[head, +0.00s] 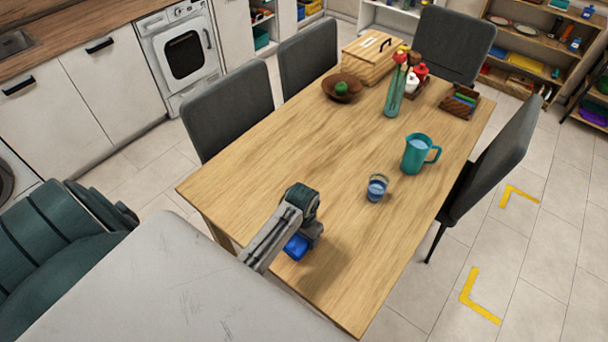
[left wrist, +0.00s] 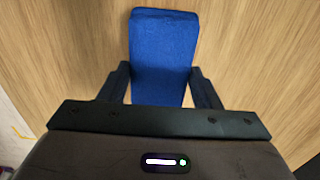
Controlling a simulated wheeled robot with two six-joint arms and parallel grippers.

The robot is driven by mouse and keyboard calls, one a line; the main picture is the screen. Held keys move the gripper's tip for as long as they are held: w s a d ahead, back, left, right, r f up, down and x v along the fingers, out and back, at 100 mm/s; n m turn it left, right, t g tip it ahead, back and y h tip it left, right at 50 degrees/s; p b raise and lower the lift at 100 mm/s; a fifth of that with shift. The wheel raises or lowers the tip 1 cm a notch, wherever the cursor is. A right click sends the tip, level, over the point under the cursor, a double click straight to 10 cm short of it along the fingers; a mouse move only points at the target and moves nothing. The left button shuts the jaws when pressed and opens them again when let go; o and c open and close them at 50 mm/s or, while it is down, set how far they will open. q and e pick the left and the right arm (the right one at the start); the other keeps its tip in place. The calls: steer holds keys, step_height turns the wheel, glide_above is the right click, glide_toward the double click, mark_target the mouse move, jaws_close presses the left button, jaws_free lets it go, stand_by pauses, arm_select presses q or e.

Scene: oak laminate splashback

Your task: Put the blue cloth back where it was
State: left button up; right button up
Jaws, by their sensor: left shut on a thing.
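The blue cloth (head: 295,246) is at the near end of the wooden table (head: 285,140), mostly under my left gripper in the head view. In the left wrist view the blue cloth (left wrist: 163,52) looks like a folded pad between the two dark fingers. My left gripper (head: 304,238) is shut on it, and its fingers (left wrist: 160,84) are at the cloth's two sides. Whether the cloth touches the table is hard to tell. My right gripper is not in view.
A glass of water (head: 376,188) and a teal pitcher (head: 417,154) stand right of the gripper. A bowl (head: 341,88), a green vase (head: 394,95), a wooden box (head: 368,62) and a small tray (head: 460,101) are at the far end. The table's left middle is clear. Grey chairs (head: 226,108) surround it.

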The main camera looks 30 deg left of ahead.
mark_target(304, 239)
arm_select(q)
steer(key=shift+w+a+f, duration=0.1)
steer(key=shift+w+f, duration=0.05)
steer(key=shift+w, duration=0.3)
step_height(304, 239, down, 2)
steer(key=shift+p, duration=0.7)
steer(key=shift+f, duration=0.7)
steer(key=shift+f, duration=0.1)
steer(key=o, duration=0.9)
steer(key=shift+o, duration=0.2)
step_height(304, 239, up, 12)
steer(key=b, duration=0.3)
steer(key=shift+f, duration=0.25)
steer(key=shift+r, duration=0.4)
